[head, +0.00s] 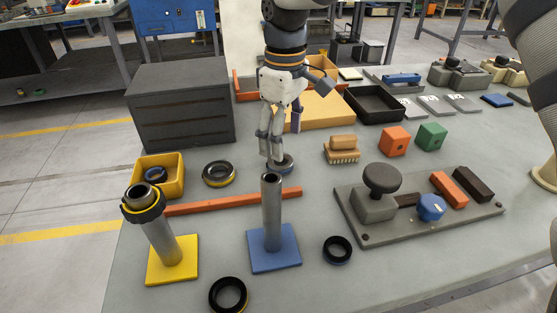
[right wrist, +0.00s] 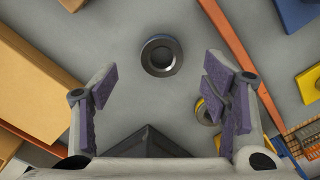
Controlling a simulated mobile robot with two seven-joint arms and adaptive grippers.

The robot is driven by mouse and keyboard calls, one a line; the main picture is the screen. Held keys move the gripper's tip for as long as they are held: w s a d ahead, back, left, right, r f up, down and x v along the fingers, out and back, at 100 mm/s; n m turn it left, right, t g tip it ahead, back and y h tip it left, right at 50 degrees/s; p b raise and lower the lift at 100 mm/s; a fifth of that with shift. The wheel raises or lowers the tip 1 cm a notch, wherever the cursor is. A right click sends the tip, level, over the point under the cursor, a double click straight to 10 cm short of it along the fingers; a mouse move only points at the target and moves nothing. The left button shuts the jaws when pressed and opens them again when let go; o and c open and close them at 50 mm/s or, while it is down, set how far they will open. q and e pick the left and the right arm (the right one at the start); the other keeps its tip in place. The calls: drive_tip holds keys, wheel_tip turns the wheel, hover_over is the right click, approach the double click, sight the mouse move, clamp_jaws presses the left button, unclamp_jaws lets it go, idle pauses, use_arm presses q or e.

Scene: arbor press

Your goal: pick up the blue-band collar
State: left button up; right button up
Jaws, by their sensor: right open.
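A dark collar (head: 285,164) lies flat on the bench under my right gripper (head: 272,152), partly hidden by the fingers; a bluish edge seems to show. In the right wrist view this collar (right wrist: 161,55) lies ahead of my open, empty right gripper (right wrist: 160,88), roughly centred between the fingers and not held. Another dark collar with a blue lower edge (head: 338,250) lies right of the blue-based post (head: 271,215). A collar with blue on it (head: 155,175) sits in the yellow bin (head: 172,188). My left gripper is not in view.
Yellow-band collars lie behind the orange bar (head: 235,202) and at the front edge (head: 228,294); another sits on the yellow-based post (head: 165,235). A grey fixture board (head: 420,225) lies right. A dark cabinet (head: 182,105) and cardboard box (head: 325,110) stand behind.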

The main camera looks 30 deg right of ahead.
drive_tip(key=f, duration=0.5)
drive_tip(key=shift+w+a+f, duration=0.15)
drive_tip(key=shift+a+f, duration=0.1)
drive_tip(key=shift+f, duration=0.05)
drive_tip(key=c, duration=1.4)
drive_tip(key=shift+c, duration=0.2)
drive_tip(key=shift+r, duration=0.1)
